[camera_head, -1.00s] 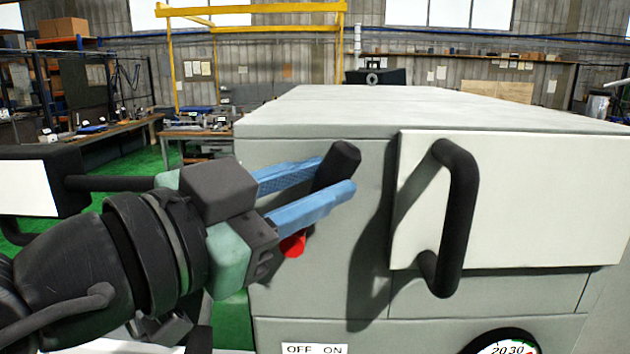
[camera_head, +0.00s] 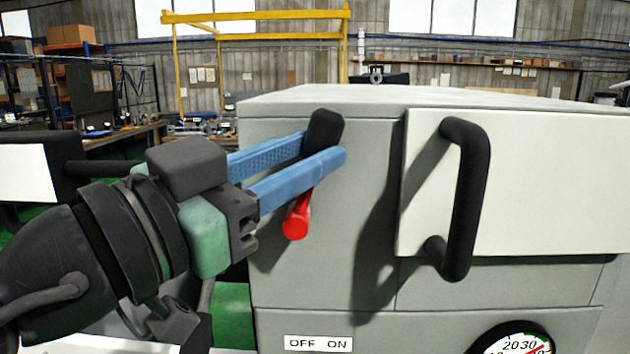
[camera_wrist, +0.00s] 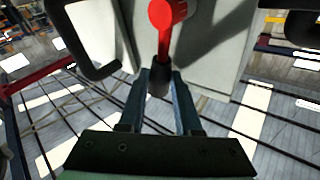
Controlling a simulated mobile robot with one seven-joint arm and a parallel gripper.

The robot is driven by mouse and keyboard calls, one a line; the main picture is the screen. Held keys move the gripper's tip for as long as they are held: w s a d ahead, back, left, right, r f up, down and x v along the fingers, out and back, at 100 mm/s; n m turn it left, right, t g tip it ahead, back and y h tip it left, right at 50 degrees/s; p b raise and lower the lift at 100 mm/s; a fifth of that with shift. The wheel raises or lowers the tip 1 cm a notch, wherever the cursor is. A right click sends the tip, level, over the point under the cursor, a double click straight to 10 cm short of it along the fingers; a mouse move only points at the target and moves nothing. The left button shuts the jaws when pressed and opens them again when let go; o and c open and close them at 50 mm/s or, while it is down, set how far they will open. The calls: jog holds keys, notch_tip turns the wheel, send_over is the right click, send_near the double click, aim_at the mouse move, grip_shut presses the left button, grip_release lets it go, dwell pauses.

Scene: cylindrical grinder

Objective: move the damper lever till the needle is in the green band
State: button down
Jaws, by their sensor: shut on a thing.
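The damper lever has a red hub (camera_head: 296,222) on the grey machine front and a red arm rising to a black grip (camera_head: 325,130). It leans slightly right of upright in the head view. My gripper (camera_head: 322,150) is shut on the black grip, with a blue finger on either side. In the wrist view, the red hub (camera_wrist: 168,12) is at the top and the grip (camera_wrist: 158,82) lies between the fingers (camera_wrist: 160,92). The dial gauge (camera_head: 515,344) is cut off by the bottom edge. A red line shows on it; the green band cannot be made out.
A black door handle (camera_head: 468,205) on a white panel (camera_head: 560,180) juts out right of the lever. An OFF ON label (camera_head: 318,343) is below the lever. A yellow frame (camera_head: 255,27) and workbenches stand behind the machine.

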jog(key=shift+a, duration=0.1)
jog(key=c, duration=0.9)
grip_release()
jog(key=shift+s, duration=0.1)
jog(key=shift+s+a+f, duration=0.1)
jog(key=shift+s+a, duration=0.1)
jog(key=shift+a, duration=0.05)
jog(key=shift+b+v, duration=2.85)
jog(key=shift+v, duration=3.3)
jog(key=shift+d, duration=0.1)
